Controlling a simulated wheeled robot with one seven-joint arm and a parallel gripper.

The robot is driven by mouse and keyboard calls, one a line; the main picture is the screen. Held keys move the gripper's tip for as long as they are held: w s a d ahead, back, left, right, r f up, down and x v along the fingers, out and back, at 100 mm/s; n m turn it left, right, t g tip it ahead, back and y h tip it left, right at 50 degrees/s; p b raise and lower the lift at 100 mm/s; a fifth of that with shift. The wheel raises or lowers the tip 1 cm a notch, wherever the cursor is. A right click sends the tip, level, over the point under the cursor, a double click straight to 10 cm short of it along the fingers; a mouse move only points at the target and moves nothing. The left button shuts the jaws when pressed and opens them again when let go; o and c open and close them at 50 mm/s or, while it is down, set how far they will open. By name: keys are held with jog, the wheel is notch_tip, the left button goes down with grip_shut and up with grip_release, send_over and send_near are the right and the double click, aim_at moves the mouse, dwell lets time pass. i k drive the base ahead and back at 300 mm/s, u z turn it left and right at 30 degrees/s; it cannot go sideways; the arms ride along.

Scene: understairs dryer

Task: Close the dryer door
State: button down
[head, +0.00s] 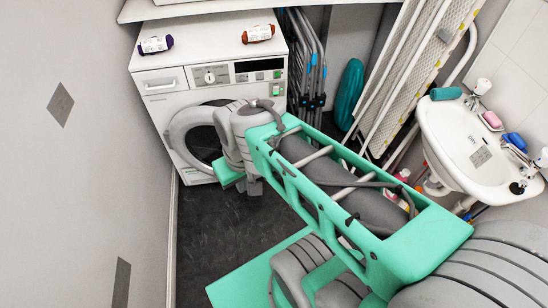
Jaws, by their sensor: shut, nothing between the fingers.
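The white dryer (160,100) stands against the back wall, with its control panel along the top of the front. Its round door (180,132), a pale ring with a dark centre, stands a little off the front. A dark strip of the drum opening shows past the ring's upper right. My gripper (226,174) is at the lower right of the door, shut and empty. My arm hides the door's right side, and I cannot tell whether the gripper touches it.
A purple-wrapped roll (155,44) and an orange-brown roll (258,34) lie on top of the dryer. Folded racks (306,60) and an ironing board (420,70) lean at the right. A washbasin (462,150) is at far right. Dark floor (205,240) is clear before the dryer.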

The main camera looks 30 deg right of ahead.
aim_at(192, 134)
jog(key=z, duration=0.05)
jog(key=k, duration=0.7)
jog(key=u, duration=0.75)
jog(key=i, duration=1.4)
jog(key=z, duration=0.9)
